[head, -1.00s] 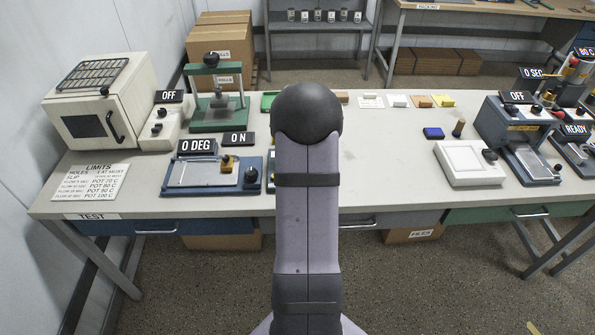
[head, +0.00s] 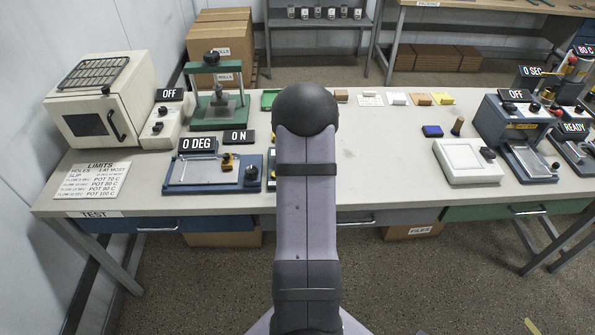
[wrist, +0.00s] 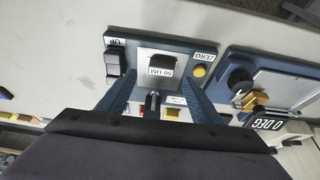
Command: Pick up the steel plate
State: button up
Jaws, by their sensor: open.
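My gripper (wrist: 161,80) is open in the wrist view. Its two dark blue fingers reach over a blue gauge (wrist: 118,42) with UP, ZERO and 50 UM labels, with nothing clearly held between them. A flat silver-grey metal plate (wrist: 185,62) shows on this gauge, just beyond and between the fingertips. I cannot tell whether it is loose or part of the gauge, so which piece is the steel plate is uncertain. In the head view my arm hides the gripper and most of the gauge.
A blue device with a pale bed (head: 200,172) and a 0 DEG sign (head: 197,145) stands close left of the arm. An oven (head: 100,105) and green press (head: 217,105) stand farther left. A white box (head: 467,160) stands right.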

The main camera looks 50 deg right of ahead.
jog(key=shift+p+x, duration=1.2)
jog(key=shift+x, duration=1.2)
jog(key=shift+w+r, duration=0.1)
jog(key=shift+w, duration=0.05)
jog(key=c, duration=1.3)
jog(key=shift+r, duration=0.1)
jog(key=shift+r+b, duration=0.6)
jog(key=shift+b, duration=0.15)
jog(key=s+a+b, duration=0.7)
jog(key=s+a, duration=0.5)
jog(key=shift+s+a, duration=0.35)
jog(key=shift+s, duration=0.05)
jog(key=shift+w+d+f+p, duration=0.15)
jog(key=shift+w+d+p, duration=0.05)
jog(key=shift+w+d, duration=1.4)
jog(key=shift+w+d+f+p, duration=0.15)
jog(key=shift+w+d+f, duration=0.05)
jog(key=shift+w+d, duration=1.4)
